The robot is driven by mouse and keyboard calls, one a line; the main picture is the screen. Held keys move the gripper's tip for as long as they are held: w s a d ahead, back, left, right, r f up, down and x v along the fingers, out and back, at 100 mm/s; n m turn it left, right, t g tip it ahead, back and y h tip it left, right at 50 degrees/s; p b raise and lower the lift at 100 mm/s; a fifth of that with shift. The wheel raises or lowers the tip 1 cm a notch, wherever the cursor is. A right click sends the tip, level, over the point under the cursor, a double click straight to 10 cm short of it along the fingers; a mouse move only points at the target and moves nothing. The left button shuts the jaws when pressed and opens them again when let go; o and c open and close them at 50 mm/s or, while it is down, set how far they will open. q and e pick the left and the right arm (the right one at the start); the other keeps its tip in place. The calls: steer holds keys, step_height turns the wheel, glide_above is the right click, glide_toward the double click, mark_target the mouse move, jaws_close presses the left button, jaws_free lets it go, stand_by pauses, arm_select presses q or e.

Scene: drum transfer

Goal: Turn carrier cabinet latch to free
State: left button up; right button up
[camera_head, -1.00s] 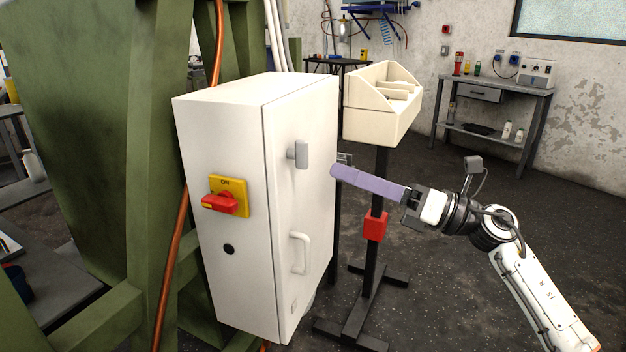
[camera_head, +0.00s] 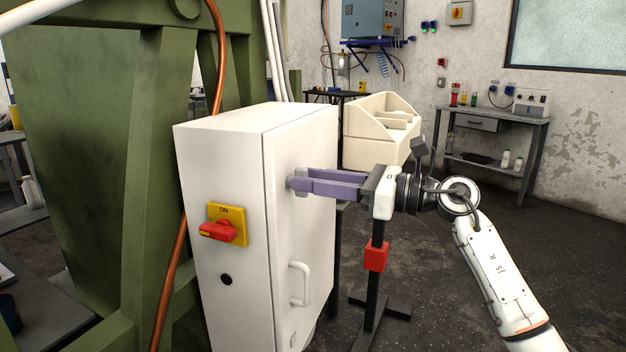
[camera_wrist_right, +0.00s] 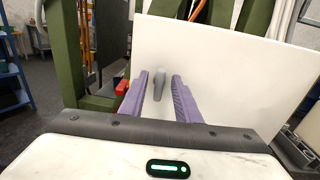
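The white carrier cabinet (camera_head: 225,265) stands at the left centre in the head view, its door (camera_head: 312,235) facing right. The grey latch (camera_head: 299,180) is on the upper door, partly hidden by my right gripper's fingers. In the right wrist view the latch (camera_wrist_right: 158,84) stands out from the white door between the two purple fingers. My right gripper (camera_head: 305,183) is open, with its fingertips on either side of the latch near the door. A gap shows between each finger and the latch in the wrist view (camera_wrist_right: 158,88). My left gripper is not in view.
A red switch (camera_head: 222,232) on a yellow plate is on the cabinet's left face. A pale door handle (camera_head: 300,284) sits below the latch. A cream bin (camera_head: 372,150) on a black stand is behind my right gripper. Green framework (camera_head: 145,150) stands left of the cabinet.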

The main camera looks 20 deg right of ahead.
steer(key=shift+w+a, duration=0.15)
jaws_close()
